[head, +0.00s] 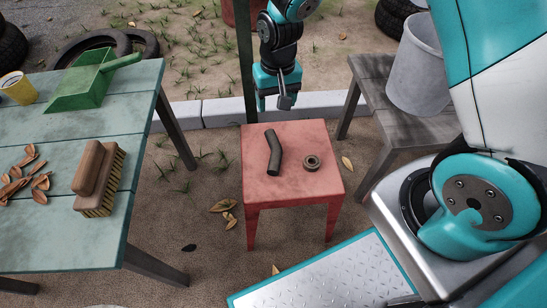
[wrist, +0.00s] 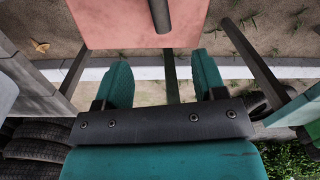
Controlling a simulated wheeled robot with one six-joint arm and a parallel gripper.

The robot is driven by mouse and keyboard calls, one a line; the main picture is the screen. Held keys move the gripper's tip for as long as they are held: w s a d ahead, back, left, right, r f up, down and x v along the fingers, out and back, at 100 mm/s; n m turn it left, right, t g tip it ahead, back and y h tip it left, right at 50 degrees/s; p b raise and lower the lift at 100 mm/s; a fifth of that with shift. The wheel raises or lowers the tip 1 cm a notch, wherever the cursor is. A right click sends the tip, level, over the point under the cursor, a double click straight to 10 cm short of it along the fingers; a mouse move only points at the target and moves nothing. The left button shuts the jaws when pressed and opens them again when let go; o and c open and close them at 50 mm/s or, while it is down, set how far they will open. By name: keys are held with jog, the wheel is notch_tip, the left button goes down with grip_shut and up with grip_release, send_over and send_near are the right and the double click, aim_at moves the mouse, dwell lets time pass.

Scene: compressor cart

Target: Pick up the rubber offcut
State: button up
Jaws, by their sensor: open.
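The rubber offcut (head: 273,153) looks like a short, dark, slightly bent piece of hose. It lies on the red stool (head: 258,192), left of the middle of its top. Its end also shows at the top edge of the wrist view (wrist: 159,14). My gripper (head: 275,103) is open and empty, above and beyond the stool's far edge, apart from the offcut.
A small dark ring (head: 311,163) lies right of the offcut on the stool. A green table (head: 60,130) with a brush (head: 98,178), dry leaves and a dustpan (head: 92,82) stands left. A grey bench (head: 375,100) with a bucket (head: 417,65) stands right.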

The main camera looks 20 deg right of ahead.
jog(key=b, duration=0.4)
send_near(274, 140)
notch_tip(274, 140, down, 5)
jog(key=shift+s+a+f, duration=0.1)
jog(key=shift+a+f, duration=0.05)
notch_tip(274, 140, down, 5)
jog(key=b, duration=0.2)
jog(key=shift+f+b, duration=0.2)
jog(key=shift+b, duration=0.1)
jog(key=shift+r, duration=0.1)
jog(key=c, duration=1)
jog(key=shift+r, duration=0.1)
